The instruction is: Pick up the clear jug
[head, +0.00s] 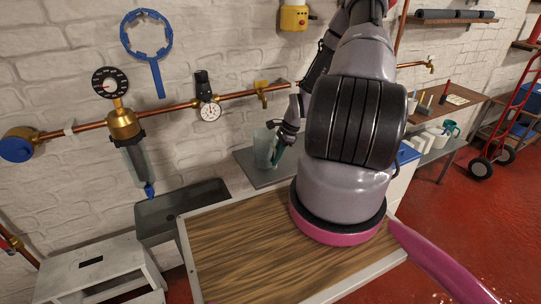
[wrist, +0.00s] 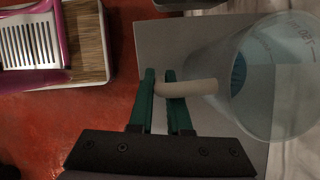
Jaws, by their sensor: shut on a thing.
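The clear jug (head: 263,147) stands upright at the grey shelf by the brick wall in the head view. In the wrist view the jug (wrist: 262,85) fills the right side, with printed marks on its wall and a pale handle (wrist: 190,88) toward my gripper. My gripper (wrist: 160,88) has its green fingers on either side of the handle's end and is shut on it. In the head view my gripper (head: 277,152) is at the jug's right side. I cannot tell whether the jug's base touches the shelf.
The grey shelf (head: 250,160) lies under the jug. A copper pipe with gauges and a brass valve (head: 261,93) runs above it. A grey sink (head: 182,211) is to the left, and a wooden-topped surface (head: 240,250) is in front. Red floor (head: 470,220) is open at right.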

